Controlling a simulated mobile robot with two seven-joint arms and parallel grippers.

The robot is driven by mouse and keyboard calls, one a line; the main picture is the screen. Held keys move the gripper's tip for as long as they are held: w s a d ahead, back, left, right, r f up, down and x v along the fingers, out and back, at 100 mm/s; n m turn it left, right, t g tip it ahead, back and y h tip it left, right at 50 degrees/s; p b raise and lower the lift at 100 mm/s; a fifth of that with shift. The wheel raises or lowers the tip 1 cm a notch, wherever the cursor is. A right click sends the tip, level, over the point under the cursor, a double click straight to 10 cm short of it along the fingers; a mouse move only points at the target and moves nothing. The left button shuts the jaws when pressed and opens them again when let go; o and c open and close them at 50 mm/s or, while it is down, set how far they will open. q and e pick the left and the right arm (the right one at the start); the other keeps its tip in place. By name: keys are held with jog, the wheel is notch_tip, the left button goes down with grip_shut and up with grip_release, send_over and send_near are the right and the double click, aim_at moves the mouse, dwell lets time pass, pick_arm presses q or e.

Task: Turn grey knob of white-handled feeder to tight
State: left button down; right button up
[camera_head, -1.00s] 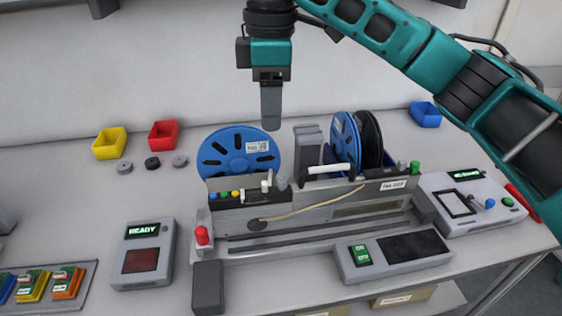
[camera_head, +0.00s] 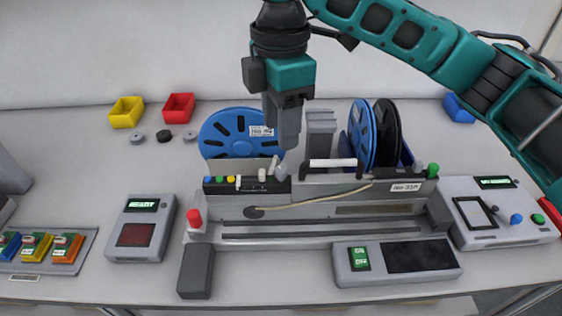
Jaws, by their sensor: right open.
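The feeder (camera_head: 330,208) is a long grey unit on the table with a white handle (camera_head: 333,163) on its top edge. A grey knob (camera_head: 281,173) sits on its top, left of the white handle. Small blue, yellow, green and white parts lie left of the knob. My right gripper (camera_head: 288,143) points down just above and behind the knob, apart from it as far as I can tell. It is open and empty, with its fingers seen one behind the other. My left gripper is not in view.
A blue reel (camera_head: 226,136) stands behind the feeder, and blue and black reels (camera_head: 386,133) stand to the right. A READY box (camera_head: 141,228), an ON/OFF panel (camera_head: 398,259) and a grey control box (camera_head: 501,212) surround it. Yellow and red bins (camera_head: 179,107) stand at the back left.

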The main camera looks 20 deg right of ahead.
aim_at(281, 169)
notch_tip(281, 169, down, 9)
dwell(0.3)
jog(key=shift+c, duration=0.4)
grip_shut()
